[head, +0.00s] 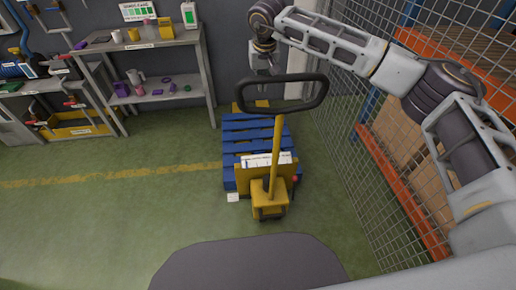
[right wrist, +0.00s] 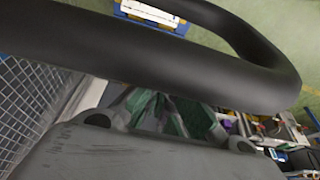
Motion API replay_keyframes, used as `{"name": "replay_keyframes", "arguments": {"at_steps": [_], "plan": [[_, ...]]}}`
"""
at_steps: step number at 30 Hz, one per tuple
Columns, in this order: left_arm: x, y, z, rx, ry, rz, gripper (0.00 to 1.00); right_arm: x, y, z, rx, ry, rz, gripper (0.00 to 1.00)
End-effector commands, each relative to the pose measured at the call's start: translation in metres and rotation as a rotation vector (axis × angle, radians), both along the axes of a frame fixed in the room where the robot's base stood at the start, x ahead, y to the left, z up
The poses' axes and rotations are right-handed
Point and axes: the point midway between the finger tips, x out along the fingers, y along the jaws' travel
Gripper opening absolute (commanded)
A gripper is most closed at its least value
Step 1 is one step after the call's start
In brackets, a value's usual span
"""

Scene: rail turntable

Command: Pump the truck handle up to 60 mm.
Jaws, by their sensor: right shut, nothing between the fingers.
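The pallet truck (head: 270,196) is yellow and stands in front of a blue pallet (head: 245,135). Its yellow shaft rises to a black loop handle (head: 318,98), tilted a little to the right. My right gripper (head: 264,68) is at the far upper left side of the loop, shut and empty. The loop's top bar partly overlaps the view of its fingertips; I cannot tell whether they touch. In the right wrist view, the handle (right wrist: 150,50) crosses close in front of the camera. A white strip with small print (head: 266,160) sits on the truck. My left gripper is out of view.
A metal shelf (head: 165,94) with tools and cups stands at the back left. A wire mesh fence (head: 340,120) and orange-beamed rack stand close on the right. Green floor (head: 120,225) with a yellow line is clear left of the truck.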

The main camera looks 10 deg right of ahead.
Motion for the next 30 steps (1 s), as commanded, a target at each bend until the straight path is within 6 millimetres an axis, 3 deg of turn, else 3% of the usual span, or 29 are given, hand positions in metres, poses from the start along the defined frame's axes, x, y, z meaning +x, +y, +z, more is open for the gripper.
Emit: {"name": "replay_keyframes", "arguments": {"at_steps": [17, 30], "plan": [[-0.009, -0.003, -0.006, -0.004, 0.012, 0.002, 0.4, -0.017, 0.0, 0.0, 0.0, 0.0, 0.0, 0.0], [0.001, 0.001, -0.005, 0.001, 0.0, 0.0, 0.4, -0.019, 0.0, 0.0, 0.0, 0.0, 0.0, 0.0]]}}
